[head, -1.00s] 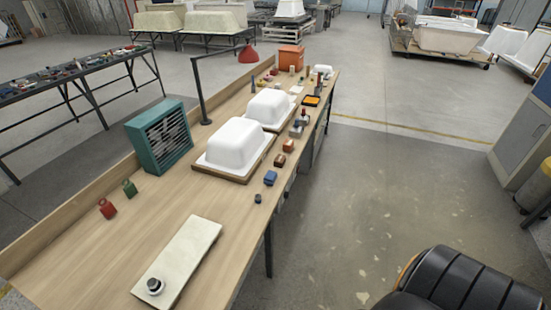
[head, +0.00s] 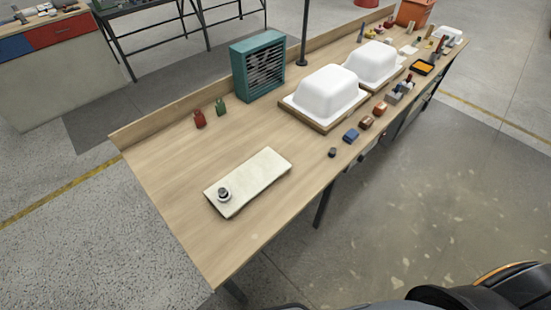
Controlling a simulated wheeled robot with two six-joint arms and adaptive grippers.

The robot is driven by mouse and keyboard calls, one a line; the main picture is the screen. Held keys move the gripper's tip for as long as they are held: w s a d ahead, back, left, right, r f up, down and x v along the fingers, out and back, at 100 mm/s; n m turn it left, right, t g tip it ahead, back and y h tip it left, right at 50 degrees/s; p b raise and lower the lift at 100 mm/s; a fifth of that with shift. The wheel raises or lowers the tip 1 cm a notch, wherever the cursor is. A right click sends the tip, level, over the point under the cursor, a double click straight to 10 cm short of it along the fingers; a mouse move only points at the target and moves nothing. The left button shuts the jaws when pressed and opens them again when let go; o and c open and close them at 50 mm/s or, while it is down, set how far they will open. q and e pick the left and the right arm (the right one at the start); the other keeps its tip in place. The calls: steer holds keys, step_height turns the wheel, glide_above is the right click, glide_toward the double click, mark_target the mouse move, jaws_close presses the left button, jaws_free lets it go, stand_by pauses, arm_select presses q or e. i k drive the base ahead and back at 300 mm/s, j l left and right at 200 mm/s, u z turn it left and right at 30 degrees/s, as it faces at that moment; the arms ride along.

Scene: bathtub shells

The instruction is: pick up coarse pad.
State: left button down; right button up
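Several small coloured blocks lie in a row along the right edge of the wooden workbench (head: 170,185): a blue block (head: 350,135), an orange-brown block (head: 366,122) and a red-brown block (head: 380,109). A small dark round piece (head: 332,153) lies at the near end of the row. The blocks look like pads, but I cannot tell which one is the coarse pad. Neither of my grippers is in view.
Two white tub shells (head: 328,90) sit on wooden boards mid-bench. A pale slab (head: 255,178) bears a small dark-and-white round item (head: 223,194). A teal fan box (head: 258,65), a red bottle (head: 199,119) and a green bottle (head: 221,107) stand along the left. The bench's near end is clear.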

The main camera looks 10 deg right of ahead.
mark_target(366, 122)
steer(key=i+l+u, duration=0.1)
steer(key=l, duration=0.6)
steer(key=i+l+u, duration=0.15)
steer(key=l, duration=0.6)
steer(key=i+l+u, duration=0.1)
steer(key=l, duration=0.65)
steer(key=i+l+u, duration=0.1)
steer(key=l, duration=0.65)
